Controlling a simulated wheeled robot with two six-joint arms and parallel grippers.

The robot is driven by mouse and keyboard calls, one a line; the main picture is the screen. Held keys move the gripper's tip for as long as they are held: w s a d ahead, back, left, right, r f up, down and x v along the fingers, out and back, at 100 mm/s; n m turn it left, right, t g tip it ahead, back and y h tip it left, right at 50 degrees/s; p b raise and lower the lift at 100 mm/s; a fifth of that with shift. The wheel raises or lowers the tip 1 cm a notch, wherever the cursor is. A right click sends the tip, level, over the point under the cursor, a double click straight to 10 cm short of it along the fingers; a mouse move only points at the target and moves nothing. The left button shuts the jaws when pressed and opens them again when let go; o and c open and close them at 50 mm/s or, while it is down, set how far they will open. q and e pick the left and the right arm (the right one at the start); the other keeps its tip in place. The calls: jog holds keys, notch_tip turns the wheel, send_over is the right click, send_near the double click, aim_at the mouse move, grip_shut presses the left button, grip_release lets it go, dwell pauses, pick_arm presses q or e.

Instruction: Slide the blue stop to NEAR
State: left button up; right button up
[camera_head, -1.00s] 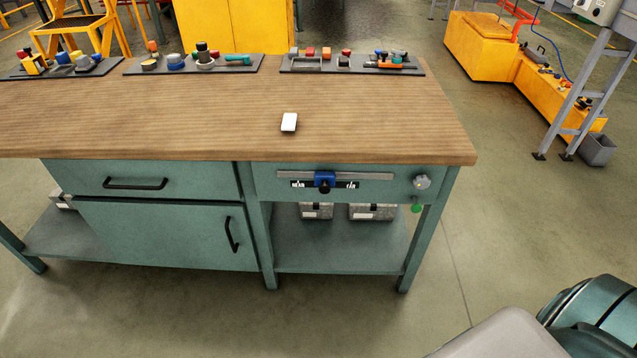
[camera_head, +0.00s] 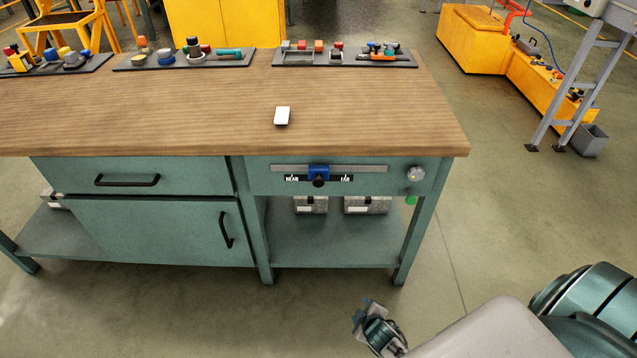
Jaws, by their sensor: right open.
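The blue stop (camera_head: 318,173) sits on a grey horizontal rail (camera_head: 360,168) on the front of the workbench. It has a dark knob below it. It stands between the NEAR label (camera_head: 292,179) on the left and the FAR label (camera_head: 346,178) on the right, near the middle of the label strip. My right gripper (camera_head: 362,312) is at the bottom of the view, in front of the bench and well below the stop, touching nothing. It is small and partly seen, and it is open. My left gripper is not in view.
A round knob (camera_head: 415,174) and a green button (camera_head: 410,200) are right of the rail. A drawer handle (camera_head: 127,181) and a door handle (camera_head: 226,230) stick out at left. Grey boxes (camera_head: 368,205) stand on the lower shelf. A white block (camera_head: 282,116) lies on the benchtop.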

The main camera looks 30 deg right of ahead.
jog(key=w+r+n+t, duration=0.5)
jog(key=w+r, duration=0.6)
jog(key=r, duration=0.5)
jog(key=n+t, duration=0.4)
jog(key=n, duration=0.1)
send_near(320, 184)
jog(key=shift+y, duration=0.3)
jog(key=w, duration=0.6)
jog(key=w+d, duration=0.1)
jog(key=w, duration=0.2)
jog(key=shift+w+f+p, duration=0.1)
jog(key=shift+w+p, duration=0.25)
jog(key=shift+w+d, duration=0.1)
jog(key=shift+w, duration=0.4)
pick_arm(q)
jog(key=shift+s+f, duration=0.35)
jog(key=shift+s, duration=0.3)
